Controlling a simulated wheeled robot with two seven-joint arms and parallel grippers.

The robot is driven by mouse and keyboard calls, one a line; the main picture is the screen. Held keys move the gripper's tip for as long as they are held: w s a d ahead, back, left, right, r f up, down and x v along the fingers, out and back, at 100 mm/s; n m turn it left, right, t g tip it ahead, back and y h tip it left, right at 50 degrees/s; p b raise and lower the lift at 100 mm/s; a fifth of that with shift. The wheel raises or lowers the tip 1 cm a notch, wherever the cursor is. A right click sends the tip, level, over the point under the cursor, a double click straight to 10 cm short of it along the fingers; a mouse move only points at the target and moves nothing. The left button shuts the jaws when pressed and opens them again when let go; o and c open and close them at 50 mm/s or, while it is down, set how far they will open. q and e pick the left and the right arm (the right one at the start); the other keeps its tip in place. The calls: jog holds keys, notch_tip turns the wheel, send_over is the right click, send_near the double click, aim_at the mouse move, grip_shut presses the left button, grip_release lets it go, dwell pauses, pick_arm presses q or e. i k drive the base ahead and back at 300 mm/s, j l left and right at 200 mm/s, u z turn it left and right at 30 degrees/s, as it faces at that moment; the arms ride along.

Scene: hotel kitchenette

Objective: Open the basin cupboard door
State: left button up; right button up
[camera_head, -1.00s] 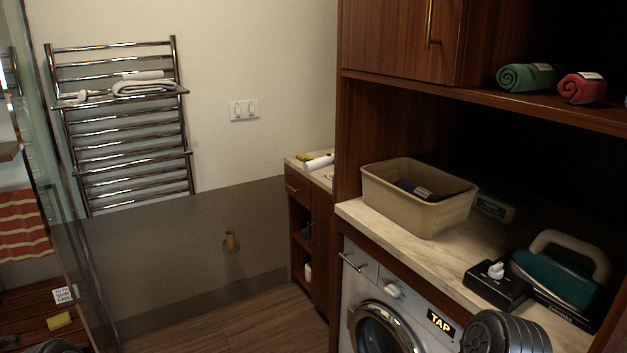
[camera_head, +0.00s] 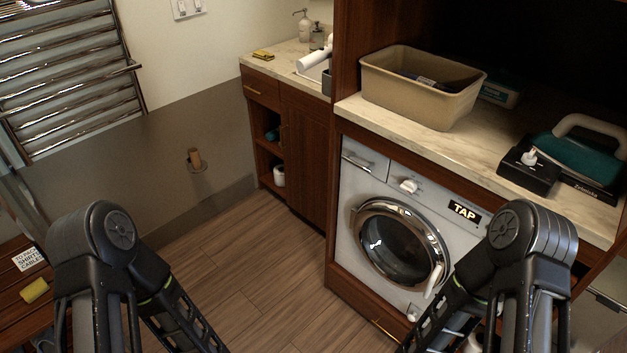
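The basin cupboard (camera_head: 262,92) stands at the back, left of the washing machine unit, with a pale counter and part of a white basin (camera_head: 312,70) on top. Its brown door (camera_head: 304,158) appears closed, beside an open shelf column; a thin handle shows near the door's left edge. The tall brown panel hides the cupboard's right part. My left arm comes in at the lower left and my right arm at the lower right. Both arms point down out of the picture, well short of the cupboard. Neither gripper's fingertips show.
A washing machine (camera_head: 400,235) sits under a counter bearing a beige bin (camera_head: 420,88) and an iron (camera_head: 585,155). A towel rail (camera_head: 70,85) is on the left wall. A slatted wooden bench (camera_head: 20,320) is at lower left. Wooden floor (camera_head: 250,260) before the cupboard is clear.

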aim_at(304, 141)
jog(key=i+j+z, duration=0.1)
jog(key=z, duration=0.25)
jog(key=i+j+z, duration=0.1)
jog(key=z, duration=0.25)
jog(key=i+j+z, duration=0.15)
jog(key=z, duration=0.2)
jog(key=i+j, duration=0.15)
jog(key=j, duration=0.2)
jog(key=i+j+z, duration=0.15)
jog(key=j, duration=0.2)
jog(key=i+j, duration=0.2)
jog(key=j, duration=0.15)
jog(key=i+j+z, duration=0.15)
jog(key=j, duration=0.25)
jog(key=i+j, duration=0.15)
jog(key=j, duration=0.2)
jog(key=i+j+z, duration=0.1)
jog(key=j, duration=0.3)
jog(key=i+j+z, duration=0.1)
jog(key=j, duration=0.3)
